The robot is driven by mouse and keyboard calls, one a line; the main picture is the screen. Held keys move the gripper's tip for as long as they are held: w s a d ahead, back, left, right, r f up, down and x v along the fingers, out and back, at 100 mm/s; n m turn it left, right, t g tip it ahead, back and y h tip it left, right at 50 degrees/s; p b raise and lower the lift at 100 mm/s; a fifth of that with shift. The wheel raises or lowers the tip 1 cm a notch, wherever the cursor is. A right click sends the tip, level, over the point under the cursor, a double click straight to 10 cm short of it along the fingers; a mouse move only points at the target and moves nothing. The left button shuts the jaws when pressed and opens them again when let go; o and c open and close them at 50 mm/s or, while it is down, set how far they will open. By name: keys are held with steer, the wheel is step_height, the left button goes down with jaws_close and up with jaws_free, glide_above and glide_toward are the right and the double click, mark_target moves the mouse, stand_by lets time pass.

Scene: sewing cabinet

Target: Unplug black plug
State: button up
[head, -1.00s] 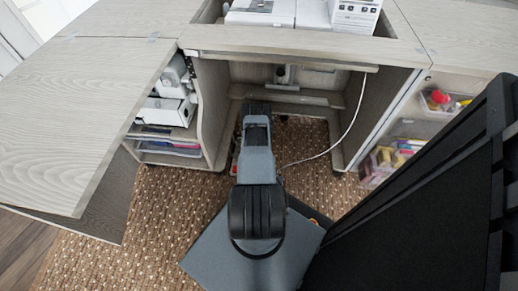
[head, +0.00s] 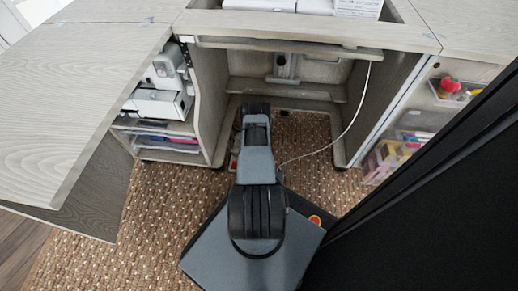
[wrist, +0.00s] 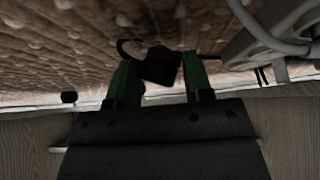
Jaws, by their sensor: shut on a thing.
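In the wrist view my gripper (wrist: 162,84) has green fingers, shut on the black plug (wrist: 160,66). A black cord curls from the plug's left side. A thin dark piece shows at its right, behind the right finger; I cannot tell whether it is a prong or cord. A grey-white object with a pale cable (wrist: 262,42), perhaps the power strip, lies to the right, with a gap between it and the plug's body. In the head view my arm (head: 257,160) reaches under the cabinet and hides the gripper and plug. A small red and white piece (head: 233,164) peeks out beside it.
The cabinet (head: 300,40) encloses the arm's space with side walls and a low back rail. A white cable (head: 350,123) hangs at the right to the carpet (head: 315,165). Left shelves hold a machine (head: 160,103); right clear bins (head: 392,155) hold coloured items.

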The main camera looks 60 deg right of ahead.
steer(key=shift+f, duration=0.35)
steer(key=o, duration=1.3)
steer(key=shift+c, duration=0.2)
steer(key=shift+r, duration=0.1)
steer(key=p+v, duration=1.2)
steer(key=v, duration=0.1)
steer(key=shift+a+r, duration=0.2)
steer(key=shift+r, duration=0.1)
